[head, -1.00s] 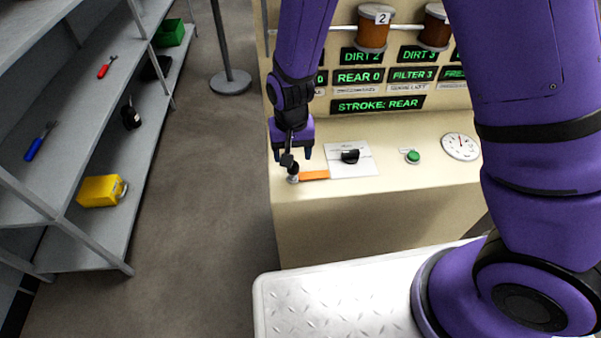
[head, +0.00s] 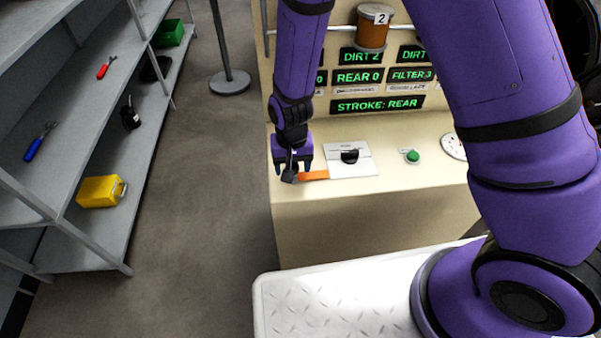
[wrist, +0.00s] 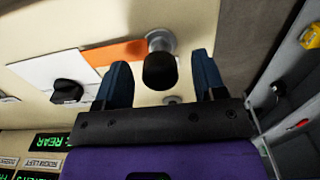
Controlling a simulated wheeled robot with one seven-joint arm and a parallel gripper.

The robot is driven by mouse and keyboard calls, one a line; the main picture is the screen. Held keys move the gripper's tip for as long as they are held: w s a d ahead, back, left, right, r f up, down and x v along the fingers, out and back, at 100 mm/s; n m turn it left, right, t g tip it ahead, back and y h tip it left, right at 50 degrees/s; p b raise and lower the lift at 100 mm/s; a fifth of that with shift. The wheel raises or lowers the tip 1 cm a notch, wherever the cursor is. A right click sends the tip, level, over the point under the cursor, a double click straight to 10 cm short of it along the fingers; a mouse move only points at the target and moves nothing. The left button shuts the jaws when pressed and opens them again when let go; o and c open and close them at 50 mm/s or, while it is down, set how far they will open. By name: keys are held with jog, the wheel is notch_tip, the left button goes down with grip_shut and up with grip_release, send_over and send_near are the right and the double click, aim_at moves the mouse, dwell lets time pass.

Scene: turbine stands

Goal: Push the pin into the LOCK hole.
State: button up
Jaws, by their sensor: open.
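The pin shows in the wrist view as a black knob (wrist: 160,71) above a round metal collar (wrist: 160,41) on the cream console top. It lies between my gripper's two dark blue fingers, which stand apart on either side with visible gaps. An orange strip (wrist: 114,53) lies beside the collar. A small round metal fitting (wrist: 172,99) shows between the fingers near the palm; I cannot tell if it is the LOCK hole. In the head view my gripper (head: 292,170) is open over the console's left end and hides most of the pin; the orange strip (head: 314,175) shows at its right.
A white plate with a black rotary knob (head: 349,157) sits right of the orange strip. A green button (head: 412,156) and a gauge (head: 455,146) are further right. Display signs (head: 377,105) stand behind. Grey shelves (head: 90,150) are at the left, across open floor.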

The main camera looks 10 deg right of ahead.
jog(key=shift+c, duration=0.5)
grip_shut()
jog(key=shift+r, duration=0.65)
jog(key=shift+r, duration=3.35)
